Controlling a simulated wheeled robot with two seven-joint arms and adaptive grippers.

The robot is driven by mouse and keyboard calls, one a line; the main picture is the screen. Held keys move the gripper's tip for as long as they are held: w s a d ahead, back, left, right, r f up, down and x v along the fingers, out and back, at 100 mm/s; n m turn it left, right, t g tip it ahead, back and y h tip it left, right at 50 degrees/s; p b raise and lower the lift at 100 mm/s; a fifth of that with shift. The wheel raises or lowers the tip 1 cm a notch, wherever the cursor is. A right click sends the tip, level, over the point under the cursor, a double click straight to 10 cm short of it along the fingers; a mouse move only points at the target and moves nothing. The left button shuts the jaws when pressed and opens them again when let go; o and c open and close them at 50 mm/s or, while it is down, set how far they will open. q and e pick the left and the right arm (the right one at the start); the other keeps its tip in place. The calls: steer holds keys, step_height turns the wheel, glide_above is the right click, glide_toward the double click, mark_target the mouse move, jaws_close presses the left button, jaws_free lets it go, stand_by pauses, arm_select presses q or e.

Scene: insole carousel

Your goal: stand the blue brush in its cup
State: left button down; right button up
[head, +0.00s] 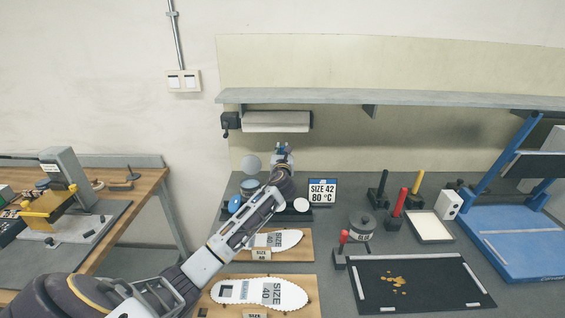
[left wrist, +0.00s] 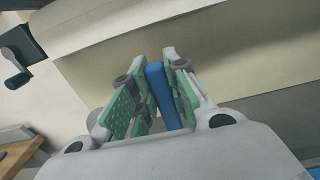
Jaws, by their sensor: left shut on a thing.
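My left gripper (head: 283,150) reaches over the back of the bench, below the shelf. It is shut on the blue brush. In the left wrist view the brush (left wrist: 158,86) shows as a blue bar between the green finger pads (left wrist: 152,92). The brush's lower end is hidden by the gripper. Black holders stand at the right: one with a red handle (head: 400,202), one with a yellow handle (head: 417,183) and a dark one (head: 378,188). I cannot tell which is the blue brush's cup. My right gripper is not in view.
A size sign (head: 322,191) stands right of my arm. Insole boards (head: 310,287) lie below it. A black mat (head: 425,295), white tray (head: 429,227) and blue stand (head: 510,245) are at the right. A shelf (head: 430,98) and paper roll (head: 275,121) are above the bench.

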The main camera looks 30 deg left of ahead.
arm_select(q)
step_height(320, 180, down, 4)
steer(key=shift+r, duration=0.25)
steer(key=shift+f+b, duration=0.3)
steer(key=shift+f, duration=0.25)
steer(key=c, duration=1.4)
jaws_free()
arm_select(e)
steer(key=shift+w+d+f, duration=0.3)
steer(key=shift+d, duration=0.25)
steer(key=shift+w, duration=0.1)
